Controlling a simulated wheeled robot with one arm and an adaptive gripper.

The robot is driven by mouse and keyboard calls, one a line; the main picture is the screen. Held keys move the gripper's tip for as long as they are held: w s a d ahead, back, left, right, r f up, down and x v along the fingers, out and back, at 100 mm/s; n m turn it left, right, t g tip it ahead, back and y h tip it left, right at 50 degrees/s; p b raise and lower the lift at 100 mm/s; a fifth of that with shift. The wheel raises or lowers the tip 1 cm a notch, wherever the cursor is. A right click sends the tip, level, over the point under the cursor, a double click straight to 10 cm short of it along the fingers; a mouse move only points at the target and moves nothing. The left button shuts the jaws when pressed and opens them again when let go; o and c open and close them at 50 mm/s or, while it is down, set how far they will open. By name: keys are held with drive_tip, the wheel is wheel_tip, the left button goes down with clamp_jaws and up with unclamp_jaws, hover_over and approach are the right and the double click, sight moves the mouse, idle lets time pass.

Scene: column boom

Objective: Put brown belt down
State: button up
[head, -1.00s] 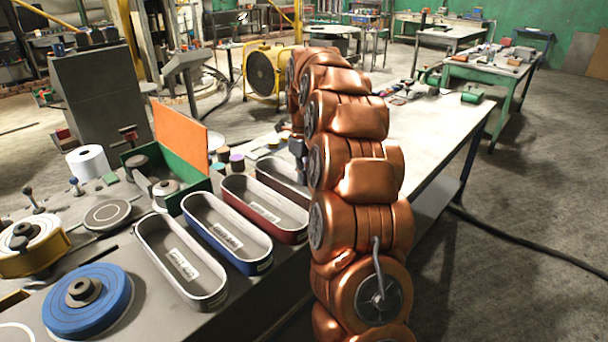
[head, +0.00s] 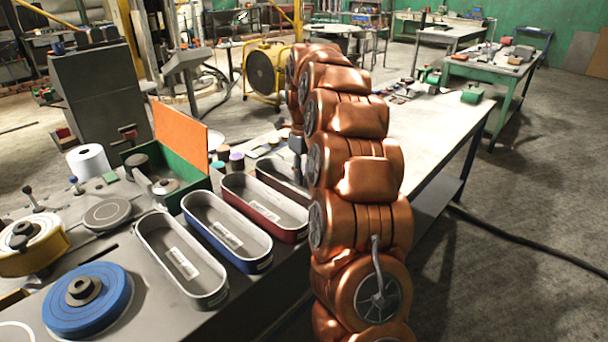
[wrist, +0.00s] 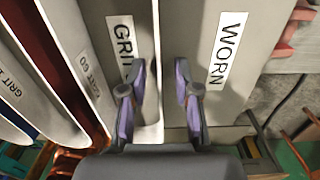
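I cannot make out a separate brown belt for certain in either view. Four-sided detail is hidden, but oblong trays stand in a row on the bench: grey (head: 182,262), blue (head: 228,232), dark red (head: 265,207), and a dark one (head: 283,174) partly behind my arm.
A blue disc (head: 88,300), a white roll (head: 88,162) and a green box with an orange panel (head: 180,137) stand left of the trays. Behind my arm, the pale table (head: 440,130) has clear room. A yellow fan (head: 265,75) stands on the floor beyond.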

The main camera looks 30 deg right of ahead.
drive_tip(key=shift+r+b, duration=0.9)
drive_tip(key=shift+r, duration=2.5)
wheel_tip(320, 180, up, 5)
drive_tip(key=p, duration=0.4)
drive_tip(key=shift+f, duration=0.1)
drive_tip(key=s+a+f+n+g, duration=0.1)
drive_tip(key=s+a+f+n, duration=0.1)
drive_tip(key=s+a+n, duration=1.35)
drive_tip(key=s+a+f+n, duration=0.3)
drive_tip(key=s+n, duration=0.3)
drive_tip(key=s, duration=0.1)
drive_tip(key=s+a+f+n, duration=0.2)
drive_tip(key=s+f+n, duration=0.2)
drive_tip(key=s+n, duration=0.2)
drive_tip(key=s+a+f+n, duration=0.3)
drive_tip(key=s+n, duration=0.3)
drive_tip(key=s, duration=0.3)
drive_tip(key=shift+s+a+f+g, duration=0.2)
drive_tip(key=shift+a+f+g, duration=0.15)
drive_tip(key=shift+f, duration=0.2)
